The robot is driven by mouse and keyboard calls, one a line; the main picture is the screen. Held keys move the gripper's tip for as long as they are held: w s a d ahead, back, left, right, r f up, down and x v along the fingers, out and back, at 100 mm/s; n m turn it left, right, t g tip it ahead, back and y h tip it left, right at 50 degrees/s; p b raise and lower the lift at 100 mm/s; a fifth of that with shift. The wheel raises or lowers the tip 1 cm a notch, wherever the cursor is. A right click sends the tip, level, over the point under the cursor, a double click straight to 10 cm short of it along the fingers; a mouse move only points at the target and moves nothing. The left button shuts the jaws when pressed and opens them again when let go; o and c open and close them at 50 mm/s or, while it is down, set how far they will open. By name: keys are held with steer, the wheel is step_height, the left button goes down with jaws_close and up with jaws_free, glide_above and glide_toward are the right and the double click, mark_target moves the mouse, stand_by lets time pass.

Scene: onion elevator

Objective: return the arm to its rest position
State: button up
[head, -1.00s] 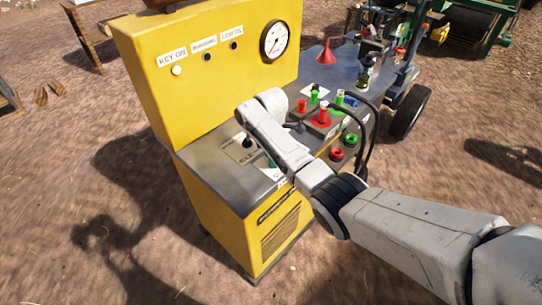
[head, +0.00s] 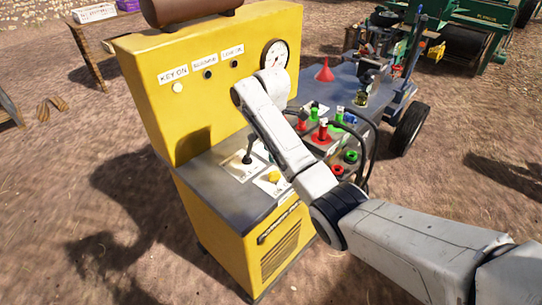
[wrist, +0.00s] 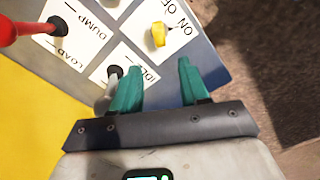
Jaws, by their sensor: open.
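My arm (head: 280,130) reaches from the lower right across the yellow machine (head: 220,105), with its bent end raised in front of the gauge. My gripper (wrist: 158,85) shows in the wrist view, its two teal fingers apart with nothing between them. It hangs above the control panel. My fingers are hidden in the head view. A yellow switch (wrist: 158,36) on an ON/OFF plate lies beyond the fingertips; it also shows in the head view (head: 273,177). A dark lever by the IDLE label (wrist: 115,73) is beside the left finger.
A red-knobbed lever (wrist: 22,28) stands on the DUMP/LOAD plate. A round gauge (head: 275,54) is on the upright panel. Red and green fittings (head: 322,130) and black hoses lie right of the arm. A red funnel (head: 325,71) stands behind.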

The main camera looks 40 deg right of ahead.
stand_by(0.6)
steer(key=s+a+f, duration=0.1)
steer(key=a+f, duration=0.1)
steer(key=s+a+f+m+t, duration=0.1)
steer(key=a+f, duration=0.1)
steer(key=a, duration=0.1)
steer(key=a+f+m, duration=0.1)
steer(key=a, duration=0.2)
steer(key=shift+s+a+f, duration=0.25)
steer(key=shift+s+f, duration=0.15)
steer(key=s+a+f+m+t, duration=0.2)
steer(key=s+a+m, duration=0.25)
steer(key=s, duration=0.25)
steer(key=s+a+f+m+t, duration=0.1)
steer(key=s+a+f+m, duration=0.15)
steer(key=s+a, duration=0.35)
steer(key=s+r+m+t, duration=0.1)
steer(key=s+r+m, duration=0.25)
steer(key=s, duration=0.55)
steer(key=s+d+f+g, duration=0.2)
steer(key=s+f+g, duration=0.2)
steer(key=s, duration=0.6)
steer(key=shift+s+d+f, duration=0.2)
steer(key=shift+s+f, duration=0.1)
steer(key=shift+f, duration=0.65)
steer(key=shift+c, duration=0.3)
